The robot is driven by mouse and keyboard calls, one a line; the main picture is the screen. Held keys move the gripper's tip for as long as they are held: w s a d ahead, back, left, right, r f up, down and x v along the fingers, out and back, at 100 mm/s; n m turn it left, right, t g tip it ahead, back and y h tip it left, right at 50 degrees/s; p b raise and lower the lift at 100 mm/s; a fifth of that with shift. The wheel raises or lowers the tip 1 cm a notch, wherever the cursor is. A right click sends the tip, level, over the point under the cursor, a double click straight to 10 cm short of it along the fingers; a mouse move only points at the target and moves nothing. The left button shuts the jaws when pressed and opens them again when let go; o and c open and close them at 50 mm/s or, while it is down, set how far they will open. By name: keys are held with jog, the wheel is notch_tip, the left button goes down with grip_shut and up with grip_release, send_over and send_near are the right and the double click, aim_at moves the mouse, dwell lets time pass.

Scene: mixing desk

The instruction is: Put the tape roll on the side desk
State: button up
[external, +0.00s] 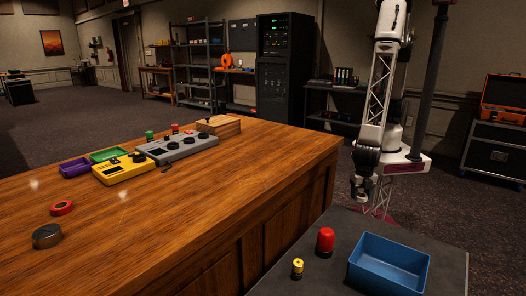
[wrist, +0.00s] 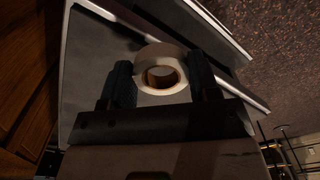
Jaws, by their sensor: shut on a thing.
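My gripper (external: 363,192) hangs just beyond the back edge of the dark grey side desk (external: 300,225) in the external view. In the wrist view my gripper (wrist: 162,82) is shut on the tape roll (wrist: 157,52), a pale ring with a brown core, held between its two dark fingers. A grey surface (wrist: 95,60), apparently the side desk, lies beneath the roll. The gap between them is hard to judge. In the external view the roll is not clearly distinguishable at the dark fingertips.
The side desk holds a blue bin (external: 388,276), a red cylinder (external: 325,240) and a small yellow cylinder (external: 297,268). Its back left part is bare. The wooden desk (external: 190,200) to the left carries a grey mixer (external: 178,148), a yellow device (external: 124,169) and small items.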

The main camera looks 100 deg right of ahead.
jog(key=w+a+r+m, duration=0.2)
jog(key=w+r, duration=0.5)
jog(key=w, duration=0.2)
jog(key=w+a+r+m, duration=0.2)
jog(key=w+a+r, duration=0.1)
jog(key=w+r, duration=0.6)
jog(key=w+d+r+m, duration=0.45)
jog(key=w+r, duration=0.55)
jog(key=w, duration=0.4)
jog(key=w+d+r+m, duration=0.3)
jog(key=w+d+r, duration=0.25)
jog(key=d, duration=0.85)
jog(key=w+d+r+m, duration=0.35)
jog(key=w+d, duration=0.25)
jog(key=d, duration=0.8)
jog(key=w+d+r+m, duration=0.2)
jog(key=w+d+r, duration=0.35)
jog(key=d, duration=0.85)
jog(key=n, duration=1.9)
send_over(284, 150)
notch_tip(284, 150, down, 18)
jog(key=shift+f, duration=0.1)
jog(key=shift+w, duration=0.1)
